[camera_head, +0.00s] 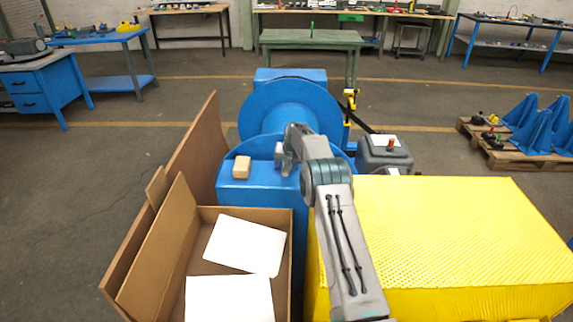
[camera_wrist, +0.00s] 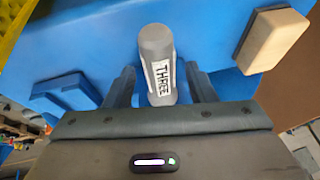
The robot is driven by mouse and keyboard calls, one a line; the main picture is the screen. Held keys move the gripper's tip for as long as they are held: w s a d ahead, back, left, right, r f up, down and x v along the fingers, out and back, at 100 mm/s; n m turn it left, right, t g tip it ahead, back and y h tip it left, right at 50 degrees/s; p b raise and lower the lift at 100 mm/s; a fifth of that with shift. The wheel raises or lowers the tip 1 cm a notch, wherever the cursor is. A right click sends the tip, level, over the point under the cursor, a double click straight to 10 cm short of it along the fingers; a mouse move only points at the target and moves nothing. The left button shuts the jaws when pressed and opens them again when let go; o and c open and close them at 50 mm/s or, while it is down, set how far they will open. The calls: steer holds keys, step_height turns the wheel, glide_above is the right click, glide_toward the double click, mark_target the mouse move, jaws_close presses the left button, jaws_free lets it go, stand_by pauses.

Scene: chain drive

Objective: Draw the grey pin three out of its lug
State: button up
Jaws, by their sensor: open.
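The grey pin three (camera_wrist: 158,65) is a grey cylinder with a white label reading THREE. In the wrist view it stands between the two fingers of my gripper (camera_wrist: 162,88), which are open with a gap on each side of it. The pin's lower end and its lug are hidden behind the gripper body or cannot be made out. In the head view my gripper (camera_head: 287,165) is over the front of the blue machine housing (camera_head: 255,192), and the pin cannot be told apart there.
A wooden block (camera_head: 241,166) lies on the blue housing left of my gripper; it also shows in the wrist view (camera_wrist: 270,40). A cardboard box (camera_head: 205,212) with white sheets is at front left. A yellow perforated guard (camera_head: 450,225) fills the right. A blue drum (camera_head: 290,105) stands behind.

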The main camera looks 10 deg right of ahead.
jaws_close()
steer(key=shift+s, duration=0.15)
steer(key=s+a+b, duration=0.1)
steer(key=s+b, duration=0.3)
steer(key=s, duration=0.5)
steer(key=s+a+b, duration=0.2)
steer(key=s+b, duration=0.3)
steer(key=s, duration=0.3)
steer(key=shift+s+a, duration=0.3)
steer(key=shift+s, duration=0.05)
stand_by(1.7)
steer(key=shift+r, duration=0.2)
